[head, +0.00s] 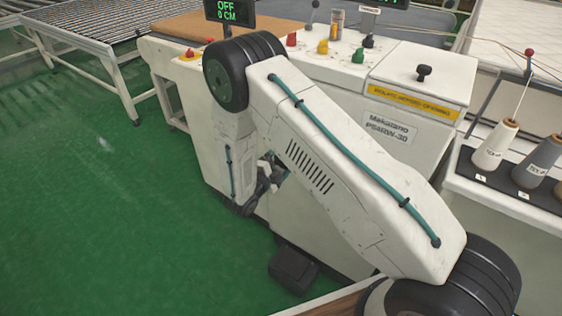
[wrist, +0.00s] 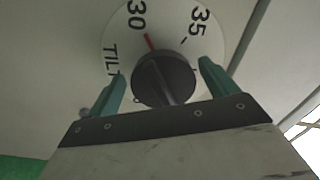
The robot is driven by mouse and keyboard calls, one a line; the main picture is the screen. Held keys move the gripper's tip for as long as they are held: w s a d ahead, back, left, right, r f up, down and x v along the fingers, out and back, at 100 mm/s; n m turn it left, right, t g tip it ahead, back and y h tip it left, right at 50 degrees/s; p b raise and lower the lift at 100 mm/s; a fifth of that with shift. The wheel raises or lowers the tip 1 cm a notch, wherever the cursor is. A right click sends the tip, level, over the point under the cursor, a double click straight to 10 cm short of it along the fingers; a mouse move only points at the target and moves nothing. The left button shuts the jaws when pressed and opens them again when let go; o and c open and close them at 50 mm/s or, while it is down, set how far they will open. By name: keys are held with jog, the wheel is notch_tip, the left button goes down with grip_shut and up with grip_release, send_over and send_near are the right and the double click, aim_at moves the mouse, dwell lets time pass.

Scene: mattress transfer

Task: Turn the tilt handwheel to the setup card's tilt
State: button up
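The black tilt handwheel (wrist: 165,80) sits on a white round dial (wrist: 172,22) on the machine's panel, seen in the wrist view. The dial shows 30, 35 and part of the word TILT. A red pointer (wrist: 149,42) at the handwheel's edge points close to the 30. My gripper (wrist: 161,67) has its two teal fingers spread on either side of the handwheel. A narrow gap seems to show beside each finger; contact is unclear. In the head view my arm hides the handwheel and dial. I see no setup card in either view.
The white machine cabinet (head: 388,126) has knobs and buttons on top and a display (head: 229,12) reading OFF, 0 CM. Thread cones (head: 496,145) stand on a shelf at right. A dark pedal-like box (head: 293,270) lies on the floor. Green floor (head: 90,220) is clear at left.

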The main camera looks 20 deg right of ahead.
jog(key=v, duration=0.7)
jog(key=shift+s+a, duration=0.25)
jog(key=shift+a, duration=0.05)
dwell(0.3)
